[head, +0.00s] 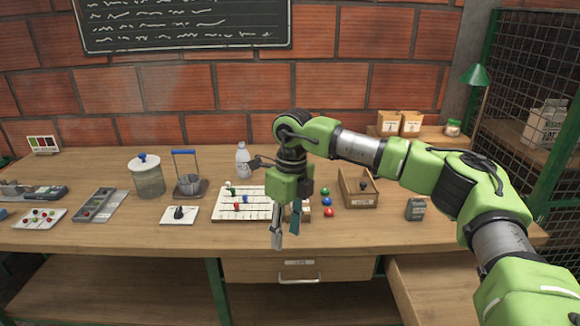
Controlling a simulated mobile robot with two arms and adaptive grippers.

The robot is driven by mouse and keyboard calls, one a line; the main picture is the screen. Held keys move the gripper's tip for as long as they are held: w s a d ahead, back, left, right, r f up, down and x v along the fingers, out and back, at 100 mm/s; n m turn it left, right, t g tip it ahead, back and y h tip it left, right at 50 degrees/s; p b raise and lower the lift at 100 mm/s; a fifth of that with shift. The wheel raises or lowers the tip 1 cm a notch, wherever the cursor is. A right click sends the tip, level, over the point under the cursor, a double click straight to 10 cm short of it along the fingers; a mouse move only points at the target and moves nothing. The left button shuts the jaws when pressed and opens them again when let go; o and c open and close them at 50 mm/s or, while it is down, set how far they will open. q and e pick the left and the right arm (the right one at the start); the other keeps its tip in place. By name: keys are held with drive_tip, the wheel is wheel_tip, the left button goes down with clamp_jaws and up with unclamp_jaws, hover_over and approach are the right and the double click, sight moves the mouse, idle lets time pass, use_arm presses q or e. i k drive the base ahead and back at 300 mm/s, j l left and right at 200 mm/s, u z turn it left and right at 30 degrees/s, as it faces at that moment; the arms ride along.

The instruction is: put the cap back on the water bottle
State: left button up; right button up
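A small clear water bottle (243,163) stands upright at the back of the workbench, left of my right arm. Its top looks pale, but it is too small to tell whether a cap sits on it. I cannot make out a separate loose cap. My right gripper (286,238) points down over the bench's front edge, in front of and to the right of the bottle. Its two fingers are apart with nothing visible between them. My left gripper is not in view.
A white board (243,209) with coloured pegs lies behind the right gripper, partly hidden by it. A lidded jar (147,178), a blue-handled container (189,184) and a white knob plate (179,215) stand left. A wooden box (358,197) and small coloured balls lie right.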

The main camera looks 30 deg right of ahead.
sight(242, 157)
drive_tip(key=i+l, duration=0.35)
drive_tip(key=i, duration=0.15)
drive_tip(key=i+l, duration=0.75)
drive_tip(key=i, duration=0.3)
